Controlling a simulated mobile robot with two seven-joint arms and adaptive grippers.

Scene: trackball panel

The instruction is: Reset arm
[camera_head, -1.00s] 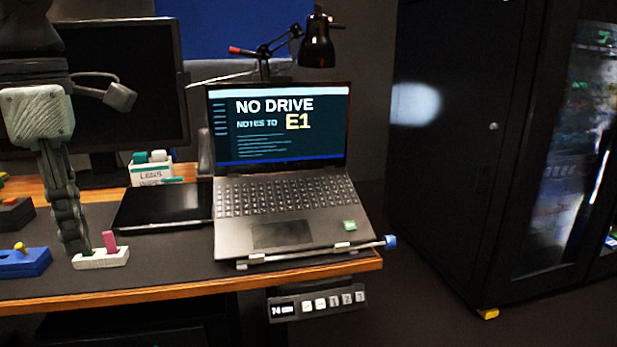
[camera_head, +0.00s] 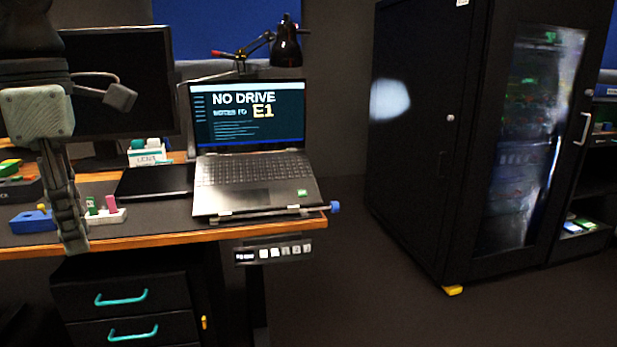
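My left gripper (camera_head: 74,240) hangs downward at the left of the view, in front of the desk's front edge. Its fingers show edge-on and overlap, so I cannot tell whether they are open or shut. I see nothing held in it. It covers part of the desk edge between a blue block (camera_head: 33,222) and a white holder (camera_head: 112,216) with a green and a pink peg. My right gripper is not in view.
The desk (camera_head: 160,239) holds a laptop (camera_head: 255,185), a dark flat tablet (camera_head: 153,182), a monitor (camera_head: 120,85) and a lamp (camera_head: 286,50). A drawer unit (camera_head: 170,290) stands below. A black cabinet (camera_head: 425,140) stands at right. The floor (camera_head: 350,290) between is clear.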

